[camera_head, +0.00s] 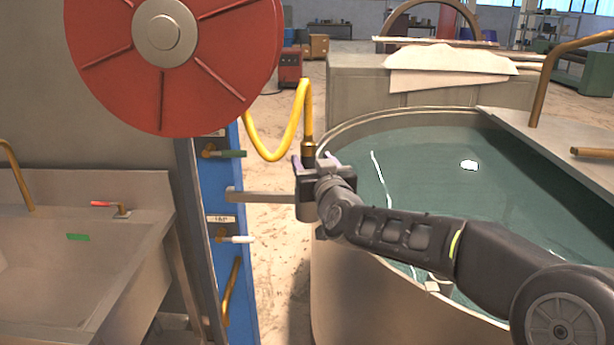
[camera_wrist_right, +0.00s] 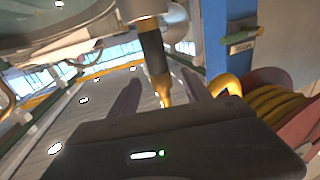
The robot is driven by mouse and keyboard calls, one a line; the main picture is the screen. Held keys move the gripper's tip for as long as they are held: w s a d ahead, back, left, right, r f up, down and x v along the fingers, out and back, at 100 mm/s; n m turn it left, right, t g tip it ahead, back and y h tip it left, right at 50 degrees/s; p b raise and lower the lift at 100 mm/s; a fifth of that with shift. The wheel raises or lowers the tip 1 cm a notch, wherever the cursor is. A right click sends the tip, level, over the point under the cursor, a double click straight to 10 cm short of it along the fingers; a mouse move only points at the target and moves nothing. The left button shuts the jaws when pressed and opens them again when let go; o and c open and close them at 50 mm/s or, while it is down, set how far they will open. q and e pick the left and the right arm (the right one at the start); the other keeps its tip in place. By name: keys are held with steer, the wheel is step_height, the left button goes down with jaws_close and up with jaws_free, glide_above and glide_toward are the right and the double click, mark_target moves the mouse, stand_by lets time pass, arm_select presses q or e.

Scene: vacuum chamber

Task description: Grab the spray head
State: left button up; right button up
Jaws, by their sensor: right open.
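The spray head hangs on the yellow hose (camera_head: 308,108); its brass end (camera_head: 309,148) shows just above my right gripper (camera_head: 313,162) in the head view. The rest of it is hidden behind the gripper and wrist. In the right wrist view the spray head (camera_wrist_right: 153,52) is a dark grip with a brass end, lying in line with the gap between the two fingers (camera_wrist_right: 158,95). The fingers are open, one on each side of it. Contact with either finger cannot be told. My left gripper is not in view.
A red hose reel (camera_head: 95,60) is at the upper left, above a blue post (camera_head: 243,285) with small valves. A metal sink (camera_head: 150,225) stands at left. A round water-filled tank (camera_head: 335,285) lies under my right arm. A grey bar (camera_head: 262,197) sticks out near the gripper.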

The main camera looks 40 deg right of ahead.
mark_target(309, 156)
steer(key=shift+w+f, duration=0.15)
steer(key=shift+w, duration=0.1)
steer(key=shift+x, duration=1.2)
steer(key=shift+w+d+p, duration=0.2)
steer(key=shift+w+p, duration=0.2)
steer(key=x, duration=0.2)
steer(key=p+x, duration=0.1)
steer(key=shift+w+d+r, duration=0.2)
steer(key=shift+d+r, duration=0.05)
steer(key=shift+w+d+f, duration=0.1)
steer(key=shift+w+d, duration=0.05)
steer(key=shift+w, duration=0.2)
steer(key=shift+c, duration=0.4)
